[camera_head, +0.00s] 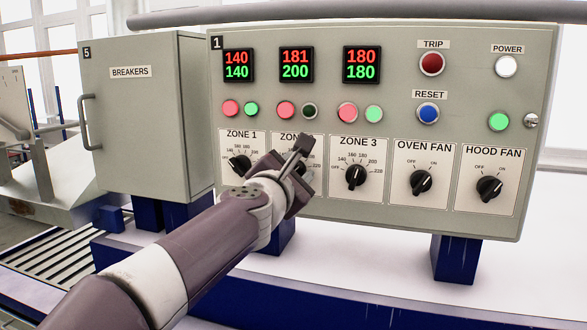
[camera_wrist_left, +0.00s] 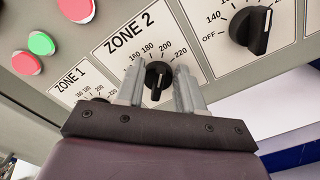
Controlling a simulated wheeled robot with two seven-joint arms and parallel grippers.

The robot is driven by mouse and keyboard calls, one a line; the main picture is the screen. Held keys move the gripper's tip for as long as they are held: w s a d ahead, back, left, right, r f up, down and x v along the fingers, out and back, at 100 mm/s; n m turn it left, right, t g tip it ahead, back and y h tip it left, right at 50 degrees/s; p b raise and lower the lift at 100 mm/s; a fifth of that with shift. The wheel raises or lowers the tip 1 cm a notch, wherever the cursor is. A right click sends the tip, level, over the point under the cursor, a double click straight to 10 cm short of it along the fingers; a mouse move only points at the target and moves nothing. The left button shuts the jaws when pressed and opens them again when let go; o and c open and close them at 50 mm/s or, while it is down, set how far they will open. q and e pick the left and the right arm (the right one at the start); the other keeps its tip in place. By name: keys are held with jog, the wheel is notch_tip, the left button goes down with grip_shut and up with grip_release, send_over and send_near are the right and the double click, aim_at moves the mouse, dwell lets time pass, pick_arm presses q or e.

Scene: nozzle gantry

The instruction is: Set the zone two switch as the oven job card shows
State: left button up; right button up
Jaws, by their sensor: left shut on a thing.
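The zone two switch is a round black knob (camera_wrist_left: 158,76) on a white dial plate (camera_wrist_left: 118,42) labelled ZONE 2, with 160 to 220 readable in the left wrist view. My left gripper (camera_wrist_left: 159,88) has one finger on each side of this knob and is shut on it. A pale mark shows on the knob, but I cannot tell its setting. In the head view my left gripper (camera_head: 300,158) covers the knob and most of its dial. The display (camera_head: 296,65) above zone two reads 181 over 200. No oven job card is in view. My right gripper is not in view.
The zone 1 knob (camera_head: 240,163) and zone 3 knob (camera_head: 355,177) flank my gripper closely. Oven fan (camera_head: 420,182) and hood fan (camera_head: 488,188) knobs sit right. TRIP (camera_head: 432,63) and RESET (camera_head: 428,113) buttons are above. A breakers cabinet (camera_head: 140,120) stands left.

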pick_arm(q)
jog(key=shift+f, duration=0.1)
jog(key=o, duration=1)
jog(key=shift+o, duration=0.2)
jog(key=b+v, duration=0.1)
jog(key=v, duration=1.1)
jog(key=shift+s, duration=0.2)
jog(key=shift+a, duration=0.1)
